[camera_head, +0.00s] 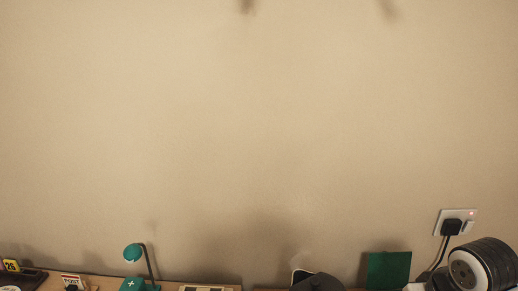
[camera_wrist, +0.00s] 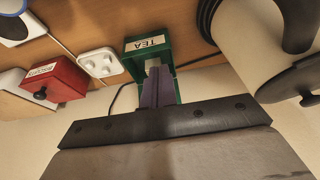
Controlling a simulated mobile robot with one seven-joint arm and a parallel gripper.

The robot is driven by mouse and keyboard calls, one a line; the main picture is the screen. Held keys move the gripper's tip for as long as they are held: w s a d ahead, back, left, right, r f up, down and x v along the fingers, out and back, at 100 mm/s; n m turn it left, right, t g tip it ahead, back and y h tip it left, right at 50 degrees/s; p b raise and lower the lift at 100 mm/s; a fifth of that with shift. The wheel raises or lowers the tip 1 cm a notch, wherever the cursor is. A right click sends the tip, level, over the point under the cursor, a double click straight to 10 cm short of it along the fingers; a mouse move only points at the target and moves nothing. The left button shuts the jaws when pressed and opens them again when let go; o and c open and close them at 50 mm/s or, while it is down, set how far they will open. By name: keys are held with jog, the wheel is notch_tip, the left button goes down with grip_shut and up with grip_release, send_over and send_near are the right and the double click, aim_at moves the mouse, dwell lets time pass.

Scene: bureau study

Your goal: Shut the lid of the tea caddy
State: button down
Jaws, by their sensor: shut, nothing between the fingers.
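The tea caddy is a green box with a white TEA label (camera_wrist: 148,44) in the wrist view, near the top middle. Its green side (camera_wrist: 171,58) shows beside my fingers, and more green lies behind them. A flat green panel (camera_head: 388,270) stands upright at the bottom of the head view; it looks like the caddy's raised lid. My gripper (camera_wrist: 153,68) is shut and empty, its fingertips in front of the caddy, covering part of it. I cannot tell whether they touch it. The caddy's opening is mostly hidden.
A red box (camera_wrist: 62,80) with a dark knob and a white socket block (camera_wrist: 100,62) stand left of the caddy in the wrist view. A large pale cylinder with black parts (camera_wrist: 250,45) is at its right. A wall socket (camera_head: 455,221) has a black plug. The upper wall is bare.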

jog(key=shift+s, duration=0.85)
jog(key=shift+s, duration=0.1)
jog(key=s+f, duration=0.1)
jog(key=s, duration=0.7)
jog(key=shift+a, duration=0.25)
jog(key=shift+s, duration=0.1)
